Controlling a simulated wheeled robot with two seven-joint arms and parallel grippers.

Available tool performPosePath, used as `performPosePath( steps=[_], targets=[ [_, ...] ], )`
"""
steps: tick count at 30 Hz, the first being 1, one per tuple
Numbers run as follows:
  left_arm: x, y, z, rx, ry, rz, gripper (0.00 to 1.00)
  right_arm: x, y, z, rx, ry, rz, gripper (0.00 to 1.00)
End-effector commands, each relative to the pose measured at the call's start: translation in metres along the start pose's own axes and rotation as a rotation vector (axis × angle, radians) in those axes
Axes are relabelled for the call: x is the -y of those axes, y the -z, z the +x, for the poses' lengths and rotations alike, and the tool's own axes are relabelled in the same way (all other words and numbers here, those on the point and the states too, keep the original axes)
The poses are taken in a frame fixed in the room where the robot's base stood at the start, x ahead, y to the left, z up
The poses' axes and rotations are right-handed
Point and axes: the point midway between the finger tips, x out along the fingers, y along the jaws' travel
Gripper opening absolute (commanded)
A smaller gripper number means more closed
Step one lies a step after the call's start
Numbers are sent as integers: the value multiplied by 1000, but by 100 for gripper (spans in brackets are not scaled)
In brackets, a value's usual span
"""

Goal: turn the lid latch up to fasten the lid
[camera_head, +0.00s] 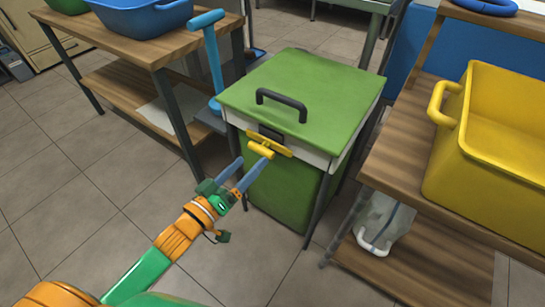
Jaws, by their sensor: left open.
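The press (285,190) is a green box on dark legs. Its green lid (320,85) lies flat on top, closed, with a black handle (282,104). The yellow lid latch (268,147) is on the front face, just below the lid's front edge, with a dark plate behind it. My left gripper (252,168) reaches in from the lower left. Its blue-grey fingers are open and their tips are just below and left of the latch. I cannot tell whether one touches it. My right gripper is not in view.
A blue T-shaped handle (214,60) stands left of the press. A wooden table (140,45) with a blue tub (145,17) is at upper left. A wooden shelf (400,150) with a yellow tub (490,150) is close on the right. The tiled floor in front is clear.

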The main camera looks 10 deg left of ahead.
Motion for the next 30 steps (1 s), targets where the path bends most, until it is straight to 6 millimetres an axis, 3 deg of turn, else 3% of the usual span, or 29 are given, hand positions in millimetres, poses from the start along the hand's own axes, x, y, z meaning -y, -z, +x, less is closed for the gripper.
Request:
performPosePath(
  steps=[3, 9, 21, 30],
  targets=[
    [0, 1, 22, -3, 0, 3, 96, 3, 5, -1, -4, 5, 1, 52],
    [0, 1, 49, 0, 3, 2, 96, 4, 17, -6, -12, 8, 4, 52],
    [0, 1, 58, 2, 5, 2, 96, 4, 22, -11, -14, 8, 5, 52],
    [0, 1, 58, 2, 5, 3, 15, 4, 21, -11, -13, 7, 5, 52]
  ],
)
